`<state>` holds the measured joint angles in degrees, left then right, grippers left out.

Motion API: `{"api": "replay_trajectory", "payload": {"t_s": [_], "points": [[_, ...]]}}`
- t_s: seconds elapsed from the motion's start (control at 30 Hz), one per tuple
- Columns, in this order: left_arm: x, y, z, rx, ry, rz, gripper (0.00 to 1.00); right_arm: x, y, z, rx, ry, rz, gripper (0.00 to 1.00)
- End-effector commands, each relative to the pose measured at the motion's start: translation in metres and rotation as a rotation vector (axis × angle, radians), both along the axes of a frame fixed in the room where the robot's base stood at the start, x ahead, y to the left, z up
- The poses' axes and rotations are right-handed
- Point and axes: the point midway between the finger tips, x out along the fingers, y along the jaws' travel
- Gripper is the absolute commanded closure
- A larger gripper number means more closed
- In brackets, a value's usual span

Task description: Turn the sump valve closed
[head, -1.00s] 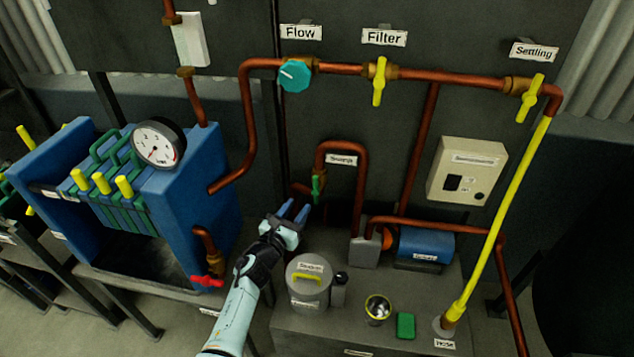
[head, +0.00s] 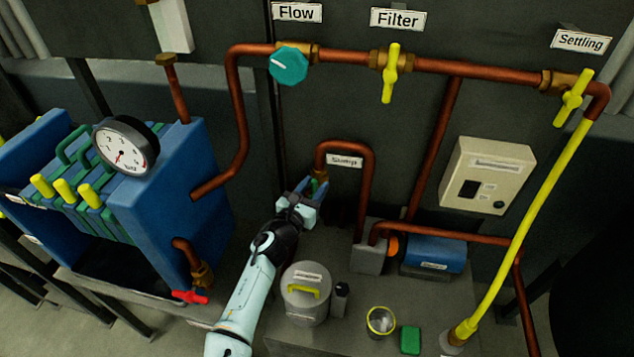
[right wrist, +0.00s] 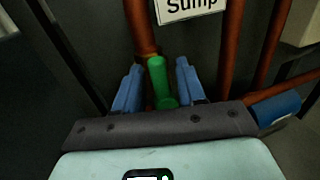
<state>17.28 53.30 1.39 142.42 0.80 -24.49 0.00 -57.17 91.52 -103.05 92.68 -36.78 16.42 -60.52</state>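The sump valve has a green handle (head: 319,187) low on the copper pipe under the "Sump" label (head: 345,160). In the head view it is mostly hidden by my right gripper (head: 311,188). In the right wrist view the green handle (right wrist: 160,82) points along the pipe and lies between the two blue fingers of my right gripper (right wrist: 158,78). There is a visible gap on both sides, so the gripper is open around the handle and not clamped on it. My left gripper is not in view.
A grey canister (head: 306,303) stands beside my right arm. A small pump (head: 432,252) is to the right. A blue filter press with a gauge (head: 125,146) and a red valve handle (head: 190,297) is on the left. Copper pipes run close around the valve.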

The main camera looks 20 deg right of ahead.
Motion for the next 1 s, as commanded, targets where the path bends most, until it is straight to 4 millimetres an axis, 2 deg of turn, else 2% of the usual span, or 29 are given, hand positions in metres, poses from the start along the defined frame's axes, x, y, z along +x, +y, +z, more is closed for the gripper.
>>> {"api": "replay_trajectory", "payload": {"t_s": [0.37, 0.43, 0.5, 1.0], "points": [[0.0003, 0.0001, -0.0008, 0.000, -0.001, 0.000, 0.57, -0.0004, -0.0003, 0.0006, 0.000, 0.000, 0.001, 0.60], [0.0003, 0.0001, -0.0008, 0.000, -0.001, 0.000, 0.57, -0.0004, -0.0003, 0.0006, 0.000, 0.000, 0.001, 0.77], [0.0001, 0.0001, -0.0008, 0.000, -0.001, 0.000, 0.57, -0.0004, -0.0003, 0.0005, 0.000, 0.000, 0.001, 0.99], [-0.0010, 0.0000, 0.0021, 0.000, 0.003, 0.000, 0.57, -0.0022, -0.0029, 0.0010, 0.073, -0.055, 0.000, 1.00]]}}
